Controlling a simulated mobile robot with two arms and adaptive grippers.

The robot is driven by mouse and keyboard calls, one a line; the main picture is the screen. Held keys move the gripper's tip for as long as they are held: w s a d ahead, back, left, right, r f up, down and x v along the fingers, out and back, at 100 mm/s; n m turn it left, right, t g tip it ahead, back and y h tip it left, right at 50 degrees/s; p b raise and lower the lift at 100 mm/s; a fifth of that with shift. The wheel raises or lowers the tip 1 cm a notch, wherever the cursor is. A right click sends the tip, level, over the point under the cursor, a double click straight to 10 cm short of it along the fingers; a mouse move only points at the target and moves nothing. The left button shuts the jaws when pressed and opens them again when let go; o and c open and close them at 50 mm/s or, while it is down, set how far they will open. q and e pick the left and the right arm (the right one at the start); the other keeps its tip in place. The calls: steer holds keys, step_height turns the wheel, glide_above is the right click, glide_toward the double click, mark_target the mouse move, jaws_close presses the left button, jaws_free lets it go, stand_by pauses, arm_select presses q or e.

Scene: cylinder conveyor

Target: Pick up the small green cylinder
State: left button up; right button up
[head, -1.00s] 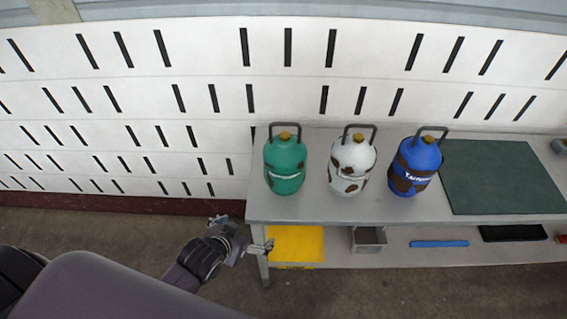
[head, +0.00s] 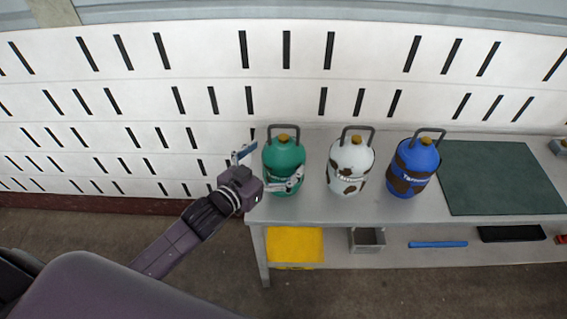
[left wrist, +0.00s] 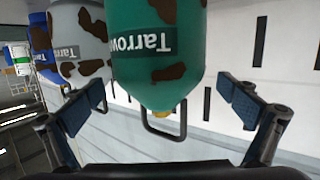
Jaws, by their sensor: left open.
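The small green cylinder (head: 284,157) stands upright at the left end of the grey table, with a dark handle and an orange-yellow valve on top. My left gripper (head: 268,171) is open at its left front side, one finger to its left and the other across its lower front. In the left wrist view the green cylinder (left wrist: 158,50) appears upside down, with brown patches and lettering, between and beyond the open fingers of the left gripper (left wrist: 165,105). I cannot tell whether a finger touches it. My right gripper is not in view.
A white cylinder (head: 350,162) with brown patches and a blue cylinder (head: 414,167) stand to the right on the table (head: 310,212). A dark green mat (head: 500,178) lies further right. The lower shelf holds a yellow item (head: 295,245) and a grey bin (head: 367,240). A slotted white wall is behind.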

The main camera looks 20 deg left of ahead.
arm_select(q)
steer(key=shift+x, duration=1.55)
steer(key=c, duration=2)
steer(key=shift+w+r, duration=0.1)
steer(key=shift+r, duration=0.15)
